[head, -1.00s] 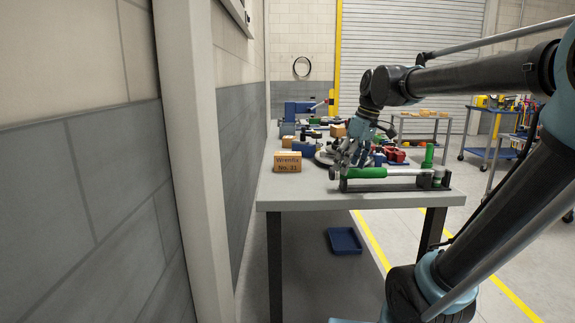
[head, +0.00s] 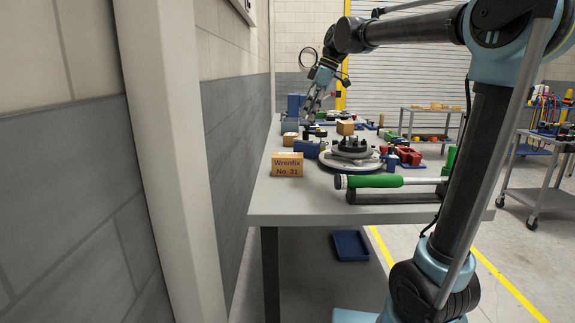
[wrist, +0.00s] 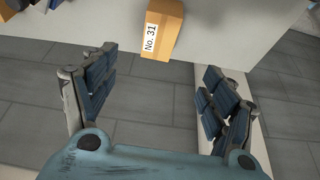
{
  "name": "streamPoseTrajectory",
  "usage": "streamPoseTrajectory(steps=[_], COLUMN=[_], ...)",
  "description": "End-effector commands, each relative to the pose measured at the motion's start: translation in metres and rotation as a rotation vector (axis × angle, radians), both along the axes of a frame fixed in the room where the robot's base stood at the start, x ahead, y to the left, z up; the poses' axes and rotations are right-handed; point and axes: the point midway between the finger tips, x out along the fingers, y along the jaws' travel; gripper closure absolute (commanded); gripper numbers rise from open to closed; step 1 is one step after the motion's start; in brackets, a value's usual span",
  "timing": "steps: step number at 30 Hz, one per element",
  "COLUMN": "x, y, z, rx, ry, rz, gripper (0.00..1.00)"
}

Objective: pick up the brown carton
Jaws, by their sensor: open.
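The brown carton (head: 287,165), printed "Wrenfix No. 31", stands upright at the front left of the grey table (head: 330,212). My gripper (head: 309,114) is open and empty, raised behind and above the carton in the head view, with its fingers pointing down. In the wrist view the carton (wrist: 163,32) shows at the top, with a white "No. 31" label, near the table edge. It lies ahead of my two spread fingers (wrist: 159,68) and not between them.
A round black and grey fixture (head: 352,160) stands right of the carton, with a small tan block (head: 346,128) at it. A green-handled tool (head: 375,181) lies along the front edge. Blue parts (head: 307,148) sit just behind the carton. A wall runs along the left.

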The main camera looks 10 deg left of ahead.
Motion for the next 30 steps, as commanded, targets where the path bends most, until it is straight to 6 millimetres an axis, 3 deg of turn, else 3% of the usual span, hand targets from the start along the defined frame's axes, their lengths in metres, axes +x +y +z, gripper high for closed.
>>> streamPoseTrajectory(steps=[6,15,21,30], x=[-0.010,-0.017,-0.019,-0.018], y=[0.028,0.055,0.065,0.071], z=[-0.029,-0.078,-0.103,-0.122], rx=[0.001,0.000,0.000,0.000], ry=[-0.001,-0.001,0.000,0.000], rz=[0.029,0.039,0.038,0.038], gripper=[0.22,0.22,0.22,0.22])
